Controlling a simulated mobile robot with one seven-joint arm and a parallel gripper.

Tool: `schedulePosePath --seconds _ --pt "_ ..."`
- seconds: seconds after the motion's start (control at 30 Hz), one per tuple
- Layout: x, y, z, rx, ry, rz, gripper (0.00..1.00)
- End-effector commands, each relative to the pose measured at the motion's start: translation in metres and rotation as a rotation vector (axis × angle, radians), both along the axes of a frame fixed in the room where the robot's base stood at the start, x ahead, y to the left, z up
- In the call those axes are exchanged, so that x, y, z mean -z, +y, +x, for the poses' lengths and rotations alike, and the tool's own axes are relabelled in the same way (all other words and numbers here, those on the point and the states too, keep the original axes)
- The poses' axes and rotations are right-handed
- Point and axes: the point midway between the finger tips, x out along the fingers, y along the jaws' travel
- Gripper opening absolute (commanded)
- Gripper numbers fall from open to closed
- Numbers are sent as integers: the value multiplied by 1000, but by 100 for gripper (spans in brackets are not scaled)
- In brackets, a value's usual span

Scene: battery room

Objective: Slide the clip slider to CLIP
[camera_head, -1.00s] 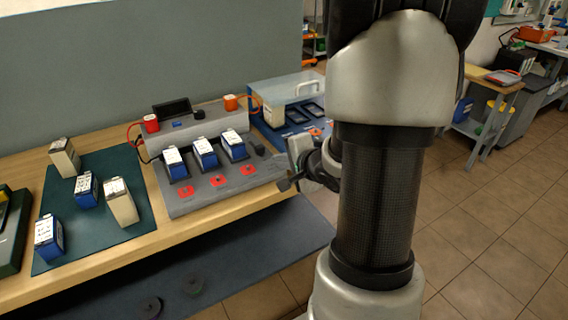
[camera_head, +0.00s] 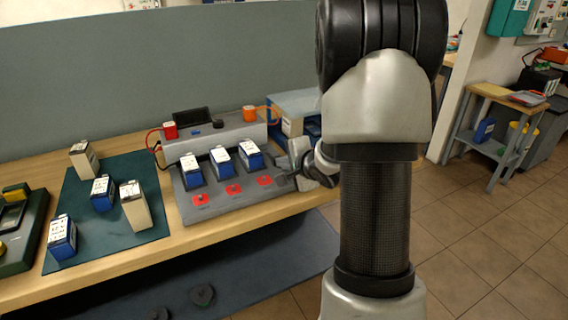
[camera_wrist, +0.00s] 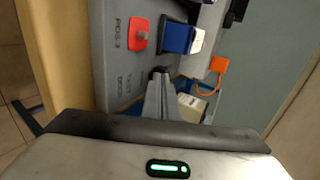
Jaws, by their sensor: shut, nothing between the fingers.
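The grey console (camera_head: 212,207) stands on the wooden bench, with three blue batteries in a row and red pads in front of them. In the wrist view the console's right end (camera_wrist: 118,50) shows a "POS 3" label, a red pad (camera_wrist: 139,34) and a blue battery (camera_wrist: 178,38). My gripper (camera_head: 280,180) is at the console's right end. In the wrist view my gripper (camera_wrist: 160,76) is shut, its tips low at the console beside more printed lettering too small to read. A dark piece shows at the tips; I cannot tell whether it is the clip slider or the fingertips.
A green mat (camera_head: 152,236) with several blue and beige batteries lies to the left. A raised rear housing (camera_head: 216,139) with red and orange plugs stands behind the batteries. A blue-framed unit (camera_head: 292,103) is behind my gripper.

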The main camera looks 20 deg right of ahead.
Motion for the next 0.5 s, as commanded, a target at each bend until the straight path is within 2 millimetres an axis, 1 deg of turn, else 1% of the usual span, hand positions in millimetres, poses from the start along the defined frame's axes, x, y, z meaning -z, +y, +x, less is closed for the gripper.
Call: schedulePosePath --seconds 0.03,0.1,0.2,0.3,0.4,0.5 --pt "-4 0 6 -1 1 0 0" --pt "-6 1 18 -2 2 1 0" --pt "-6 1 37 0 3 1 0" --pt "-4 1 51 1 1 1 0" --pt "-1 2 58 1 1 2 0" --pt "0 2 59 0 -1 1 0"
